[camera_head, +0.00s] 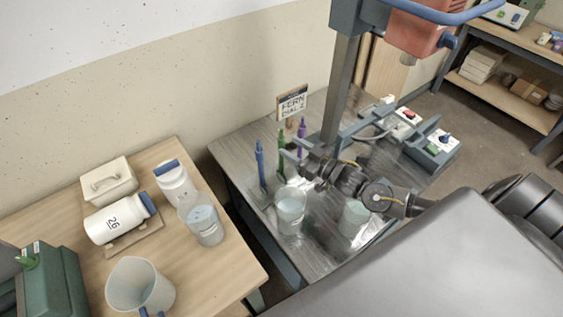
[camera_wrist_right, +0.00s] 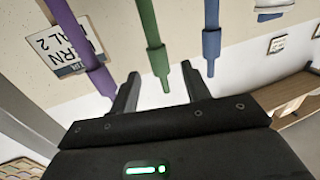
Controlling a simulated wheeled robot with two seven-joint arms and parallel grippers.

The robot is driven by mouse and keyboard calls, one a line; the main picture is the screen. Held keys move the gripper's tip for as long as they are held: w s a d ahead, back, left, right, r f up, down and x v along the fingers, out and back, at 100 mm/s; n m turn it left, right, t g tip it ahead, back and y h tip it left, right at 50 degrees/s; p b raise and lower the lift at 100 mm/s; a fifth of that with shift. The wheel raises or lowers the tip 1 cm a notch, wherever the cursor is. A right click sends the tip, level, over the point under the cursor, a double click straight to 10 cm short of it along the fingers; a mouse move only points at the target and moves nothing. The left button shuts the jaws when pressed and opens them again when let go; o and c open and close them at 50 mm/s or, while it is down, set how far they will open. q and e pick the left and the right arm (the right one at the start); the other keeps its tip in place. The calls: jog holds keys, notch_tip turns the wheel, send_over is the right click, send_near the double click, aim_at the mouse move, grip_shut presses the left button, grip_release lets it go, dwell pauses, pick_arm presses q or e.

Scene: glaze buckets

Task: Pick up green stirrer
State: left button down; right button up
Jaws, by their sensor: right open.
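The green stirrer (camera_head: 282,142) stands upright on the grey table, between the blue stirrer (camera_head: 260,162) and the purple stirrer (camera_head: 301,130). In the right wrist view the green stirrer (camera_wrist_right: 152,40) passes between the two fingers of my right gripper (camera_wrist_right: 163,88), not visibly touching either. In that view the purple stirrer (camera_wrist_right: 80,45) is beside one finger and the blue stirrer (camera_wrist_right: 211,40) beside the other. My right gripper (camera_head: 292,152) is open and close to the green stirrer in the head view. My left gripper is not in view.
Two clear buckets (camera_head: 291,209) (camera_head: 354,217) stand on the grey table (camera_head: 235,150) below my right arm. A sign (camera_head: 292,103) is behind the stirrers. A mixer column (camera_head: 341,90) rises close behind my wrist. A wooden table (camera_head: 218,265) with jars and jugs is at left.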

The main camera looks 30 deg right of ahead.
aim_at(281, 141)
jog(key=b+x, duration=0.1)
jog(key=x, duration=0.4)
jog(key=shift+b, duration=0.3)
jog(key=shift+s, duration=0.1)
grip_shut()
notch_tip(281, 141, up, 10)
jog(key=shift+b, duration=0.45)
notch_tip(281, 141, up, 9)
jog(key=p, duration=1)
jog(key=shift+a, duration=0.1)
dwell(0.4)
